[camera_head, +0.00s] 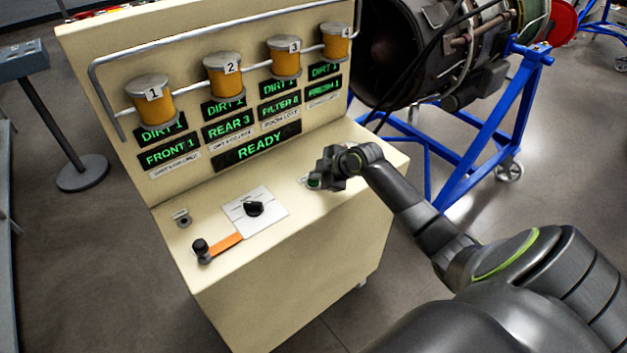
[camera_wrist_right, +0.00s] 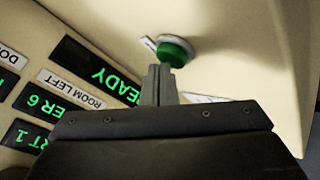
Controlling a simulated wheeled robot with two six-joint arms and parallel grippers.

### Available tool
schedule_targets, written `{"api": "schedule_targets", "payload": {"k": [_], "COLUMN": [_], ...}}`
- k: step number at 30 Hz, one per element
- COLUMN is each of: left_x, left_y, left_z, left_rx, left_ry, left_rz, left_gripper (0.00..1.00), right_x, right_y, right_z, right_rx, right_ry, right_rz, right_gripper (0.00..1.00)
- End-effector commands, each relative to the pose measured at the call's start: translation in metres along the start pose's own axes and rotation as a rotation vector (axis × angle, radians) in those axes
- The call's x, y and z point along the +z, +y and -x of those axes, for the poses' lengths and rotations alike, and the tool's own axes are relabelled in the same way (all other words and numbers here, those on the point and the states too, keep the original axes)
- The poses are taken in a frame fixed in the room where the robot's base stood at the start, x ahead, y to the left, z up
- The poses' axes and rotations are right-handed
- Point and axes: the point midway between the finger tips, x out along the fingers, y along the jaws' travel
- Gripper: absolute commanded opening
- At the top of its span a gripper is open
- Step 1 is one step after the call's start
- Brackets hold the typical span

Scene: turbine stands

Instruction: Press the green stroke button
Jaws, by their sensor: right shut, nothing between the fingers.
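The green button (camera_wrist_right: 174,52) shows in the right wrist view, a domed cap in a pale collar on the cream console. In the head view, a bit of green (camera_head: 314,181) shows at the front of my right gripper (camera_head: 318,180), which covers most of the button. My right gripper is shut and empty. In the wrist view, its closed fingertips (camera_wrist_right: 159,75) point at the button's lower edge; I cannot tell whether they touch it. My left gripper is in neither view.
The cream console (camera_head: 330,225) carries a READY display (camera_head: 258,150), several numbered amber canisters (camera_head: 154,105), a black selector knob (camera_head: 253,208) and an orange lever (camera_head: 224,244). A bent rail (camera_head: 190,45) runs along the back panel. A turbine on a blue stand (camera_head: 480,165) stands behind, at right.

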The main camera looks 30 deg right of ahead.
Motion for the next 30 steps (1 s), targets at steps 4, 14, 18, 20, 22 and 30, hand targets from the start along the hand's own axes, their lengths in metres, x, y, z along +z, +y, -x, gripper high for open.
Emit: {"api": "schedule_targets", "payload": {"k": [4,14,18,20,22,30], "left_x": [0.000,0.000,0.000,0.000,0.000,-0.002], "left_y": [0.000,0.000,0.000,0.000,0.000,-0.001], "left_z": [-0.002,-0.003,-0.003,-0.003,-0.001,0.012], "left_rx": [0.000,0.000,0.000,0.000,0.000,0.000], "left_ry": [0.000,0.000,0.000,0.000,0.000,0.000], "left_rz": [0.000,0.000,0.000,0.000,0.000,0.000], "left_gripper": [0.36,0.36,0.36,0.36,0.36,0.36], "right_x": [0.002,0.003,0.003,0.003,0.001,-0.006], "right_y": [-0.002,-0.003,-0.003,-0.003,-0.001,0.006], "right_z": [-0.002,-0.003,-0.003,-0.003,-0.001,0.009], "right_rx": [-0.001,-0.001,-0.002,-0.002,-0.002,-0.001], "right_ry": [0.000,-0.001,-0.001,-0.001,-0.001,-0.001], "right_rz": [-0.001,-0.001,-0.001,-0.001,-0.001,0.000], "right_gripper": [0.00,0.00,0.00,0.00,0.00,0.00]}}
